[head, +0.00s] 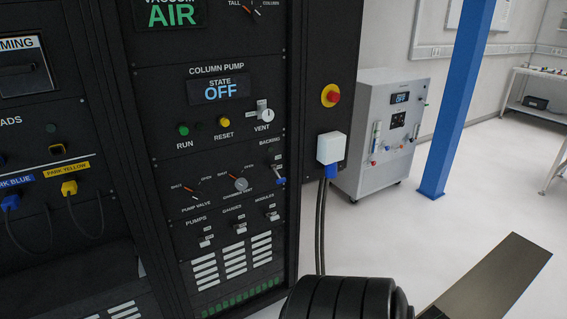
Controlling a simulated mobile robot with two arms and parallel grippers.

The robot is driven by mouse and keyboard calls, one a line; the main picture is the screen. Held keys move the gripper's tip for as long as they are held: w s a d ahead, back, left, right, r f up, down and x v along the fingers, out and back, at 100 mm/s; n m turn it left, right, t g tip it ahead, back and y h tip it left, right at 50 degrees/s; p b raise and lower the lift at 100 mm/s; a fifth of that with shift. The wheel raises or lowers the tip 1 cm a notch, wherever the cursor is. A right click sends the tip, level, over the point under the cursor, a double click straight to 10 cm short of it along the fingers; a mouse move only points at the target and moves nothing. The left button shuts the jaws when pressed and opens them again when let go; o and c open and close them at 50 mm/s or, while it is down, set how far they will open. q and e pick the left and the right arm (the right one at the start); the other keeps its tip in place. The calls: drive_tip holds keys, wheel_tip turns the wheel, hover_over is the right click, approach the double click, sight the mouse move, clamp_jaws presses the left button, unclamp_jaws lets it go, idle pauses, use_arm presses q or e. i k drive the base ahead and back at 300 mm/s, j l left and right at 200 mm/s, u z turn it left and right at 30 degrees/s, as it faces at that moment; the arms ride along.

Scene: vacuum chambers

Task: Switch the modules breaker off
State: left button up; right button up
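The modules breaker (273,215) is a small white toggle under the label MODULES, low on the right side of the black column pump panel (160,150). Whether its lever is up or down is too small to tell. It is the rightmost of a row of three, beside the gauges breaker (240,228) and the pumps breaker (206,241).
Above the breakers are a backing lever (280,176), a chamber vent knob (241,184) and a vent switch (264,113). A red emergency button (331,95) and a white plug box (331,148) with hanging cables are on the cabinet's right side. A blue post (456,100) stands farther right.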

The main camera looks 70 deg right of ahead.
sight(271, 216)
drive_tip(key=z, duration=2.2)
drive_tip(key=i+l, duration=0.35)
drive_tip(key=l, duration=0.15)
drive_tip(key=i+l+z, duration=0.1)
drive_tip(key=i+l, duration=0.25)
drive_tip(key=l, duration=0.2)
drive_tip(key=i+l+z, duration=0.1)
drive_tip(key=i+l, duration=0.25)
drive_tip(key=l, duration=0.15)
